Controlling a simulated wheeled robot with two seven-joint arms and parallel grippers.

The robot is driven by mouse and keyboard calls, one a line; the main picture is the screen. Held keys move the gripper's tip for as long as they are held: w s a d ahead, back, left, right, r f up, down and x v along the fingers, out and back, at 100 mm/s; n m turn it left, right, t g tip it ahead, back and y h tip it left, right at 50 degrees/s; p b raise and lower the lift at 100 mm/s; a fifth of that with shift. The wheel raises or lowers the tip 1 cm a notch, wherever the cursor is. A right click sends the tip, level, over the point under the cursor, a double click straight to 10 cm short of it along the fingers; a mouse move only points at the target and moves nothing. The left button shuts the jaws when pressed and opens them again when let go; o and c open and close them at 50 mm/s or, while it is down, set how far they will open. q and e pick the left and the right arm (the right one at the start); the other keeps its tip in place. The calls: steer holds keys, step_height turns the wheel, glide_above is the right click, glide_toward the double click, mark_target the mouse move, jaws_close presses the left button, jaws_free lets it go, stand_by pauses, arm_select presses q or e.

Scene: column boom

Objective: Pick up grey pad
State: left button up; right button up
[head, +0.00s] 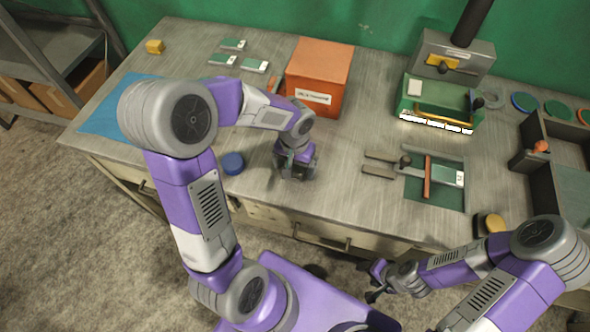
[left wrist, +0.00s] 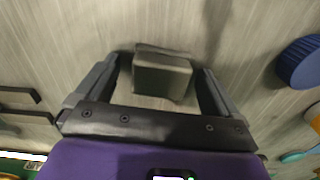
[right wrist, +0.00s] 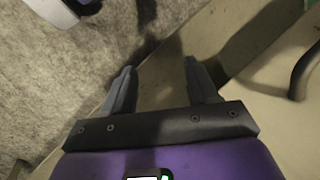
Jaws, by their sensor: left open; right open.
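The grey pad (left wrist: 162,75) shows in the left wrist view as a small grey block on the worktop, between the fingers of my left gripper (left wrist: 160,90). Gaps show on both sides of it, so the fingers do not appear to touch it. In the head view my left gripper (head: 295,168) points down at the bench in front of the orange box and mostly hides the pad. My right gripper (head: 374,282) is open and empty, off the front edge of the bench; it also shows in the right wrist view (right wrist: 158,85).
A blue disc (head: 232,163) lies left of my left gripper. The orange box (head: 318,80) stands behind it. To the right are a green fixture (head: 437,105), a dark green mat (head: 420,190) with a red bar, and grey trays (head: 568,180).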

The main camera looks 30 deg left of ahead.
mark_target(295, 166)
arm_select(q)
steer(key=shift+f, duration=0.15)
steer(key=c, duration=1.1)
steer(key=shift+c, duration=0.2)
step_height(295, 166, up, 10)
steer(key=p, duration=0.3)
steer(key=o, duration=0.4)
steer(key=shift+c, duration=1.4)
